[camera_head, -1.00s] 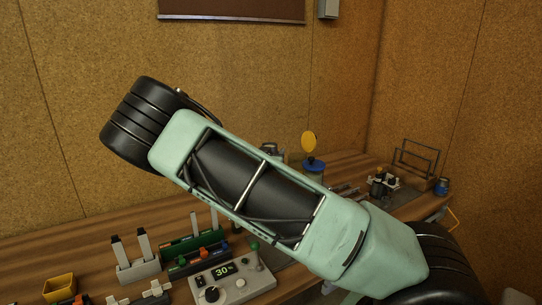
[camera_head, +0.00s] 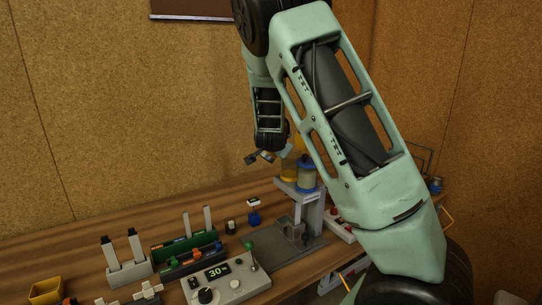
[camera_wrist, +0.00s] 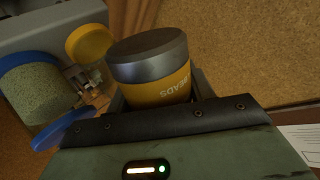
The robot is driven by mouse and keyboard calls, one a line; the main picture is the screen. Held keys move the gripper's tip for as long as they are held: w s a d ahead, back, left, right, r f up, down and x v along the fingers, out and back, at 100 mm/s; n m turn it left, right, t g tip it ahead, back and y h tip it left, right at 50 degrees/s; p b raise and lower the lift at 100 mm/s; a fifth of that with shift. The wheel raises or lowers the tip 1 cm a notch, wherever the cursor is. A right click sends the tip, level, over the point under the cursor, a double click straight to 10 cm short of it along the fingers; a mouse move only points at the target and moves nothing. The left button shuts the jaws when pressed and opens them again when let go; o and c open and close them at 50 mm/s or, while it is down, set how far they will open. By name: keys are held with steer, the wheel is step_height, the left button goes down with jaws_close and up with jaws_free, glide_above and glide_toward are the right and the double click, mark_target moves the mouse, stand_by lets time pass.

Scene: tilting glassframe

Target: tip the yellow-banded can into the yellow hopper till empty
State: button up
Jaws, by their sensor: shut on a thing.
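The yellow-banded can (camera_wrist: 160,88) is in my gripper in the wrist view. It has a grey rim and an upside-down "BEADS" label, and its lower part is hidden by the gripper body. In the head view, my gripper (camera_head: 264,157) hangs down beside a yellow part (camera_head: 289,168), and I cannot clearly make out the can there. In the wrist view, a round yellow piece (camera_wrist: 89,43) shows left of the can, apart from it. It looks like part of the yellow hopper, but I cannot tell for certain. No beads are seen falling.
A control box (camera_head: 224,283), a green rack (camera_head: 185,244) and a yellow bin (camera_head: 46,290) occupy the front left of the bench.

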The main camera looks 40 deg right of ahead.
steer(key=shift+s+d+f+m+y+b, duration=0.35)
steer(key=shift+y+b, duration=0.3)
steer(key=shift+b, duration=0.55)
steer(key=shift+s+d+f+m+y+b, duration=0.1)
steer(key=shift+d+f+m+y+b, duration=0.15)
steer(key=shift+m+y+b, duration=0.65)
steer(key=shift+c, duration=0.2)
steer(key=y+b, duration=0.1)
steer(key=b, duration=0.2)
steer(key=m+y+b, duration=0.1)
steer(key=y+b, duration=0.1)
steer(key=b, duration=0.1)
steer(key=r+y+b, duration=0.1)
steer(key=b, duration=0.2)
steer(key=shift+w+d+r+m+t+b, duration=0.1)
steer(key=shift+w+d+m+t+b, duration=0.05)
steer(key=shift+m+t+b, duration=0.15)
steer(key=shift+o, duration=0.2)
steer(key=shift+w+a+r+m+t+y, duration=0.25)
steer(key=shift+r+m+t+y, duration=0.15)
steer(key=shift+y, duration=0.45)
steer(key=shift+s+r+m+y, duration=0.1)
steer(key=shift+r+m+y, duration=0.15)
steer(key=shift+r+y, duration=0.3)
steer(key=shift+r, duration=0.1)
stand_by(2.2)
